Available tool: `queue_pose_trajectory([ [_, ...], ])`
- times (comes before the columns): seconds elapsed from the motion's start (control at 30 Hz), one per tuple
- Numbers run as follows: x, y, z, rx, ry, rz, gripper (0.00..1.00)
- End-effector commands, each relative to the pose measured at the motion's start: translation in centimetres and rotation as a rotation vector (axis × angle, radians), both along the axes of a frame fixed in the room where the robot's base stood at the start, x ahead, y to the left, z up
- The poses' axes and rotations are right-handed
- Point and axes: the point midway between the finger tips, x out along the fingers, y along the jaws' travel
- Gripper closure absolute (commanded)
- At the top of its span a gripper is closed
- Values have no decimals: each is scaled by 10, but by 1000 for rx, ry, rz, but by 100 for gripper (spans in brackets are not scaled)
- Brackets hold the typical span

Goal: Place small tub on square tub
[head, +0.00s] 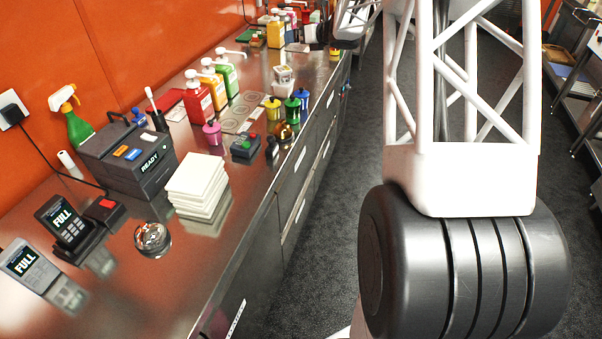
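A small pale tub (284,73) shows at the upper middle of the head view, on the steel counter. Directly below it in the picture is a clear, squarish tub (283,89). The two overlap or touch in this view, and I cannot tell whether the small one rests on the other or stands behind it. A dark end part (318,34) beside a white link at the top looks like my gripper, over the far counter. Its fingers are too small and hidden to read, and I see nothing clearly held.
Colored pump bottles (213,88) line the wall side. Lidded colored cups (273,107) stand near the tubs. A white tile stack (197,183), a dark READY box (130,160) and a glass dome (152,238) occupy the near counter. The dark floor (320,230) right of the counter is clear.

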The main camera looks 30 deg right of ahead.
Motion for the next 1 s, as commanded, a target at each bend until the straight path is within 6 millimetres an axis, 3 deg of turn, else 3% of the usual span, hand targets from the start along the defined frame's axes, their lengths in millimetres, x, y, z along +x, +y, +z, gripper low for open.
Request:
queue_pose_trajectory([
  [0.03,-5,11,15,42,11,-58,0],
  [0.2,-27,34,50,219,62,-286,0],
  [0.47,-80,68,90,531,136,-622,0],
  [0.77,-168,108,107,926,225,-991,0],
  [1.0,-252,143,101,1247,307,-1285,0],
])
